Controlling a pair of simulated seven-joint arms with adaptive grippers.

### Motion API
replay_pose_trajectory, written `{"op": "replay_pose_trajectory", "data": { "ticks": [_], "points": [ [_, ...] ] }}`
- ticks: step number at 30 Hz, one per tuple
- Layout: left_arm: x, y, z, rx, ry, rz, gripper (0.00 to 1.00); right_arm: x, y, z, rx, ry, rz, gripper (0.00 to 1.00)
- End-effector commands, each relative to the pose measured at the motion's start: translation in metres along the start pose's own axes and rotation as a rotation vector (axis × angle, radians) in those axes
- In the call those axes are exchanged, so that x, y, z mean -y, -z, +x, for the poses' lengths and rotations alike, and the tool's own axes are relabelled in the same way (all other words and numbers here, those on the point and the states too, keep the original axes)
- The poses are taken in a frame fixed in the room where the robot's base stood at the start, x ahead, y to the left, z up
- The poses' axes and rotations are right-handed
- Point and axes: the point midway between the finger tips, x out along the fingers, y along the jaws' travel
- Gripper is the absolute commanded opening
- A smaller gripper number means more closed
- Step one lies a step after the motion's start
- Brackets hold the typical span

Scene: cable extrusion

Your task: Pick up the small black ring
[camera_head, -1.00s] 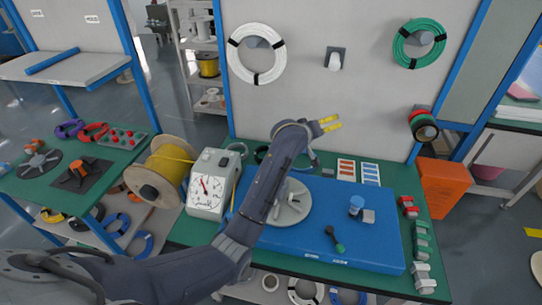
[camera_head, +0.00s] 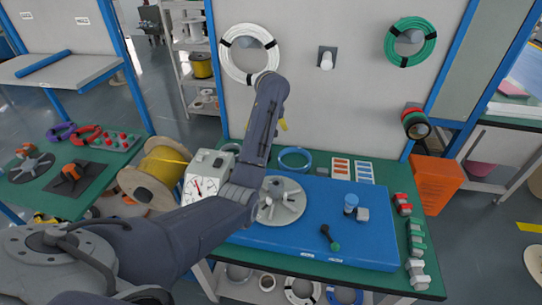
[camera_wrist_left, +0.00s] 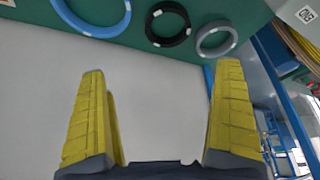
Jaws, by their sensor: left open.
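The small black ring (camera_wrist_left: 168,24) lies on the green table top and shows at the top of the left wrist view, between a larger blue ring and a small grey ring. In the head view my left arm hides it. My left gripper (camera_wrist_left: 160,70) is open and empty, with its two yellow fingers wide apart and the black ring beyond the tips, near the middle of the gap. In the head view only a bit of a yellow finger (camera_head: 283,125) shows behind my arm. My right gripper is not in view.
The blue ring (camera_head: 295,158) lies at the table's back edge, right of my arm. The grey ring (camera_wrist_left: 216,39) is close beside the black one. A scale (camera_head: 205,180), a wooden cable spool (camera_head: 150,180), a grey disc (camera_head: 281,203) and a blue board (camera_head: 330,240) are near my arm.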

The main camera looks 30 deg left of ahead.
Motion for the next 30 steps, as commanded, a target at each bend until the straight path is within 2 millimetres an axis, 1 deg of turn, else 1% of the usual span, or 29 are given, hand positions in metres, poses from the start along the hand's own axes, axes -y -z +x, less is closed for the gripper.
{"op": "replay_pose_trajectory", "data": {
  "ticks": [1, 3, 6, 8, 18, 21, 25, 30],
  "points": [
    [0.01, -0.001, 0.006, 0.006, 0.021, -0.024, 1.0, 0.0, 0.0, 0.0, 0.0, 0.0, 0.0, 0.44],
    [0.018, -0.002, 0.012, 0.01, 0.038, -0.048, 1.0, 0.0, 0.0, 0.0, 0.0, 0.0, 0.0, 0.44],
    [0.024, -0.002, 0.022, 0.012, 0.052, -0.063, 1.0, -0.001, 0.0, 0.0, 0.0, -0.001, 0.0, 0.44],
    [0.025, -0.002, 0.03, 0.012, 0.054, -0.064, 1.0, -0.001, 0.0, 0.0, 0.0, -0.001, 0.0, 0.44],
    [0.028, -0.003, 0.09, 0.013, 0.053, -0.064, 1.0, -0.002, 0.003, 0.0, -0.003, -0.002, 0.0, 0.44],
    [0.028, -0.003, 0.105, 0.013, 0.051, -0.064, 1.0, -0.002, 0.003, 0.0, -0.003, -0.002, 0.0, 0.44],
    [0.028, -0.004, 0.121, 0.013, 0.051, -0.063, 1.0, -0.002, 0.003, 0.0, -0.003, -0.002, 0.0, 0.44],
    [0.028, -0.004, 0.133, 0.012, 0.049, -0.063, 1.0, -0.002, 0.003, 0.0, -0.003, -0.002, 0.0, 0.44]
  ]
}}
